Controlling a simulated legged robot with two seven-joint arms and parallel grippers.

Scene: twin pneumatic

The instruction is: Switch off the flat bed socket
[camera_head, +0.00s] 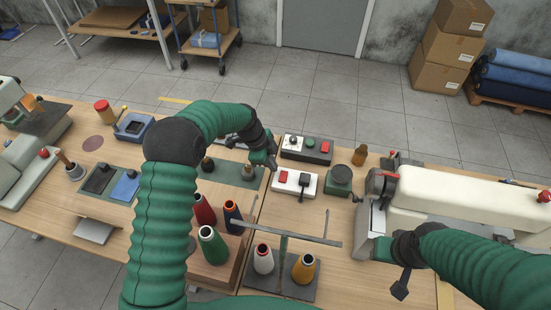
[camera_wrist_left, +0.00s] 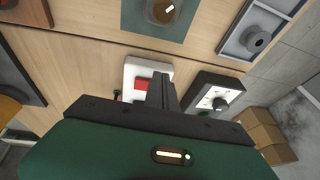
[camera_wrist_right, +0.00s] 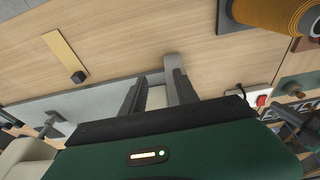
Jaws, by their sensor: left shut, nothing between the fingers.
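A white socket box (camera_head: 307,186) with a red rocker switch (camera_head: 283,177) and a black plug lies on the table at centre. It seems to be the flat bed socket, but no label is readable. My left gripper (camera_head: 273,166) is shut and empty, just behind and left of the red switch. In the left wrist view its closed fingers (camera_wrist_left: 162,78) overlap the right part of the white box (camera_wrist_left: 134,70), beside the red switch; contact cannot be told. The switch's position is unclear. My right gripper (camera_wrist_right: 152,80) is open and empty near the cream sewing machine (camera_head: 450,193).
A dark control box (camera_head: 318,158) with a knob, green button and red switch stands behind the socket. Thread cones (camera_head: 214,245) and a metal stand (camera_head: 283,265) stand in front.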

